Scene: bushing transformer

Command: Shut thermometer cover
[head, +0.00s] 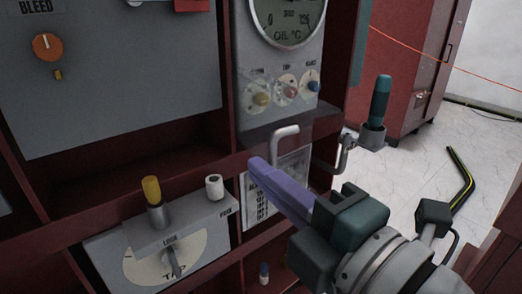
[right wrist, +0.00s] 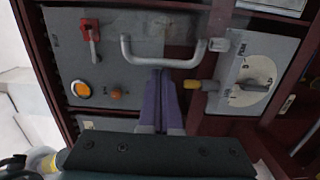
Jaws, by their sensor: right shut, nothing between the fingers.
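The oil thermometer (head: 288,18) is on a grey panel at the top middle of the head view, with three coloured knobs (head: 290,91) below its dial. A clear cover (head: 322,122) juts out below the knobs; its exact angle is hard to tell. A grey bent handle (head: 286,131) shows at the cover. My right gripper (head: 254,166) has purple fingers, shut and empty, just below and left of that handle. In the right wrist view, the fingertips (right wrist: 160,74) are close to a grey U-shaped handle (right wrist: 172,62); contact cannot be told. My left gripper is out of view.
A tap changer box (head: 205,240) with a yellow-topped post (head: 153,190) sits at lower left. A teal-handled crank (head: 379,103) stands right of the cover. Red cabinet rails frame the panels. Open floor (head: 430,160) lies to the right.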

